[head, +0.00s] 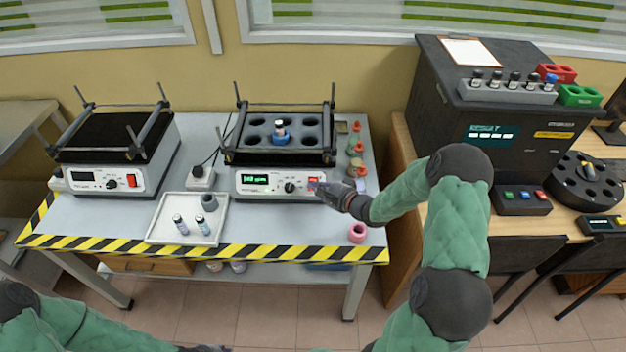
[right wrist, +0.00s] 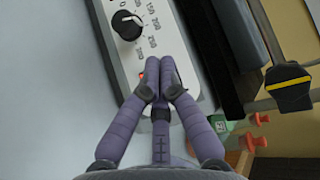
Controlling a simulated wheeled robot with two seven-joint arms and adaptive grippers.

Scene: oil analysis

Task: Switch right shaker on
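The right shaker (head: 262,186) stands on the grey table, with a black rack of round wells on top and a white front panel. Its small display (head: 254,179) is lit green. A black dial (head: 290,187) sits to the right of the display. The red switch (head: 313,180) is at the panel's right end, partly hidden by my right gripper (head: 322,188). In the right wrist view, my right gripper (right wrist: 160,68) has its fingers together and empty, with the tips at the panel beside the red switch (right wrist: 141,77); contact is unclear. My left gripper (head: 205,348) barely shows at the bottom edge.
The left shaker (head: 105,180) has a dark display and a red switch. A white tray (head: 160,236) with small vials lies in front. Red-topped flasks (head: 356,148) stand right of the right shaker. A pink ring (head: 357,233) lies near the striped front edge.

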